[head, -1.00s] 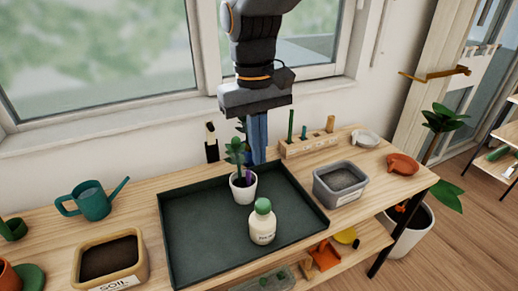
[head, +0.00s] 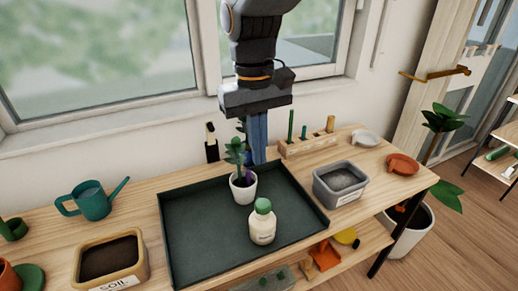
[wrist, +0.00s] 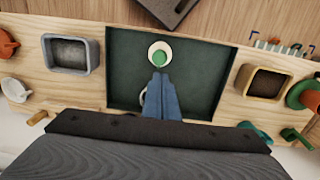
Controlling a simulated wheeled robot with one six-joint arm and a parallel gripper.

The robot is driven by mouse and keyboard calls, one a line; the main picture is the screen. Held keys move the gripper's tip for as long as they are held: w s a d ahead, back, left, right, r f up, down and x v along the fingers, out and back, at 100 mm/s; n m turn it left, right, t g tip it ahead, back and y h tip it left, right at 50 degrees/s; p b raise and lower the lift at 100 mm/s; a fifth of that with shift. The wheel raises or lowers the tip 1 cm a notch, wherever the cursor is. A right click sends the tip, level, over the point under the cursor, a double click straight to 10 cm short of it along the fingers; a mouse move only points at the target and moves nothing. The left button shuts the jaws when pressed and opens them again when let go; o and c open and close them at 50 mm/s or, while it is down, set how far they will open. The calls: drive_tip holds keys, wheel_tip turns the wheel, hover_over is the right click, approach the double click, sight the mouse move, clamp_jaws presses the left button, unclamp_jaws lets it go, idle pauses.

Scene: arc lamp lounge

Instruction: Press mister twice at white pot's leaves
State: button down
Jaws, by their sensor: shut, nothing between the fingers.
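The white pot (head: 245,193) with a leafy green plant (head: 235,152) stands upright on the dark green tray (head: 190,245). A white bottle (head: 262,230) with a rounded green cap stands upright in front of the pot; I cannot tell for sure whether it is the mister. It also shows in the wrist view (wrist: 151,53). My gripper (head: 259,161) is shut and empty, pointing down just behind and right of the plant. In the wrist view its blue fingers (wrist: 159,80) point toward the bottle and hide most of the white pot (wrist: 142,97).
A teal watering can (head: 92,203) and a soil box (head: 140,262) are left of the tray. A grey bin (head: 325,196) and a wooden tool block (head: 290,151) are right. A dark upright object (head: 211,147) stands behind the tray. The tray's left part is clear.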

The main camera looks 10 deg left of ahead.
idle(0.4)
drive_tip(key=s+d+f+m, duration=0.1)
drive_tip(key=d+f, duration=0.3)
drive_tip(key=d, duration=0.4)
drive_tip(key=s+d+f+m+t, duration=0.1)
drive_tip(key=d+f+m, duration=0.2)
drive_tip(key=d, duration=0.6)
drive_tip(key=s+d+f+m, duration=0.1)
drive_tip(key=d+f+m, duration=0.1)
drive_tip(key=d+f, duration=0.3)
drive_tip(key=d, duration=0.3)
drive_tip(key=shift+s+d+f+y, duration=0.15)
drive_tip(key=shift+s+d+y, duration=0.1)
drive_tip(key=shift+d+y, duration=0.05)
